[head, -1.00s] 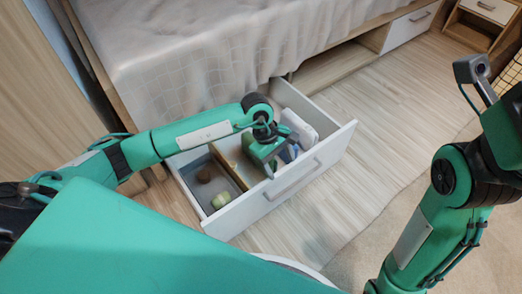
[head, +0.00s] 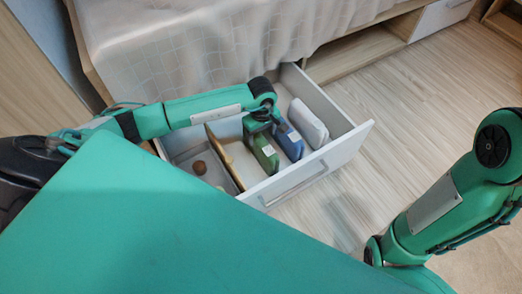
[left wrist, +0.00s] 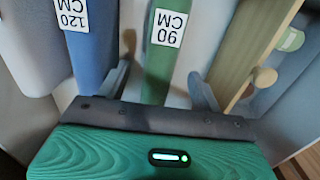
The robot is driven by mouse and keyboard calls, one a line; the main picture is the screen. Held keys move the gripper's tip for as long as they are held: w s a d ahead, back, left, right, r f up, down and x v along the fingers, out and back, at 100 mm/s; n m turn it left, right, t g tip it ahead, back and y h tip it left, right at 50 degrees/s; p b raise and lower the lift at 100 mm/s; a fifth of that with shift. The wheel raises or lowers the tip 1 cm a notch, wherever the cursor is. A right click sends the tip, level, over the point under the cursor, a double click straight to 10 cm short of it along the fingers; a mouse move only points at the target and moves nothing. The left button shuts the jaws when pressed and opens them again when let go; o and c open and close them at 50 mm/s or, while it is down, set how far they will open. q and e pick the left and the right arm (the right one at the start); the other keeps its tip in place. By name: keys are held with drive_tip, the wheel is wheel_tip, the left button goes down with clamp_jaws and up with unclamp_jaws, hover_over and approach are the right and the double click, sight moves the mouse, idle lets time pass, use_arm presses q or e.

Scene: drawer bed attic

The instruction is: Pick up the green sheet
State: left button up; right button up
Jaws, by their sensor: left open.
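The green sheet (head: 265,153) stands folded on edge in the open drawer, between a blue sheet (head: 290,142) and a wooden divider (head: 225,158). In the left wrist view the green sheet (left wrist: 156,82) bears a "90 CM" label. My left gripper (head: 257,127) is over the green sheet's far part. In the left wrist view my left gripper (left wrist: 160,70) is open, one finger on each side of the green sheet, with gaps visible. Its left finger is near the blue sheet (left wrist: 90,50), labelled "120 CM". My right gripper is out of view.
A white sheet (head: 308,122) stands beyond the blue one. A small brown round thing (head: 199,167) lies in the drawer's left compartment. The drawer's front panel (head: 318,170) and the bed (head: 210,45) bound the space. Floor to the right is clear.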

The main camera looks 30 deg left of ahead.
sight(261, 139)
use_arm(q)
drive_tip(key=shift+f, duration=0.45)
wheel_tip(261, 139, down, 5)
drive_tip(key=b, duration=0.4)
drive_tip(key=shift+a+r, duration=0.15)
drive_tip(key=shift+f+b, duration=0.2)
drive_tip(key=shift+b, duration=0.15)
drive_tip(key=c, duration=1.3)
drive_tip(key=shift+r, duration=0.15)
